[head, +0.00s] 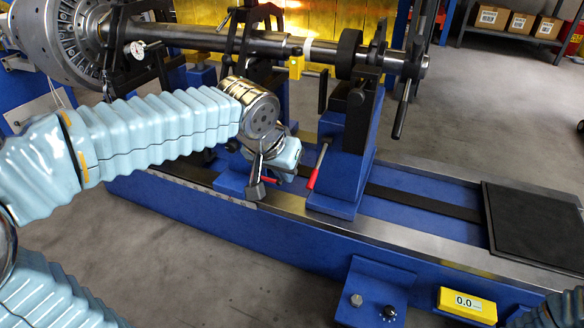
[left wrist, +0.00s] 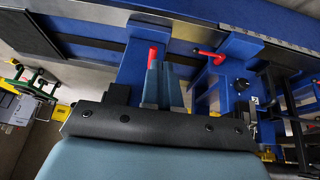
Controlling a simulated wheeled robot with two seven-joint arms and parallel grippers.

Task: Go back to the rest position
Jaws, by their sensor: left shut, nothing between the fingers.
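My left arm reaches in from the left in the head view, and its gripper (head: 257,188) hangs low in front of the blue bed of the balancing machine. The fingers are shut with nothing between them. A red-handled lever (head: 318,166) is just right of the gripper on a blue support pedestal (head: 345,150). The rotor shaft (head: 240,43) lies across the supports above and behind my wrist, with a large bladed disc (head: 62,40) at its left end. My right gripper is out of view.
The machine bed (head: 270,245) runs to the right, with a black plate (head: 535,225) on it. A yellow display (head: 467,305) reading 0.0 and a blue knob box (head: 372,295) stick out in front. Boxes (head: 520,22) stand on a shelf at the back right. Open floor lies in front.

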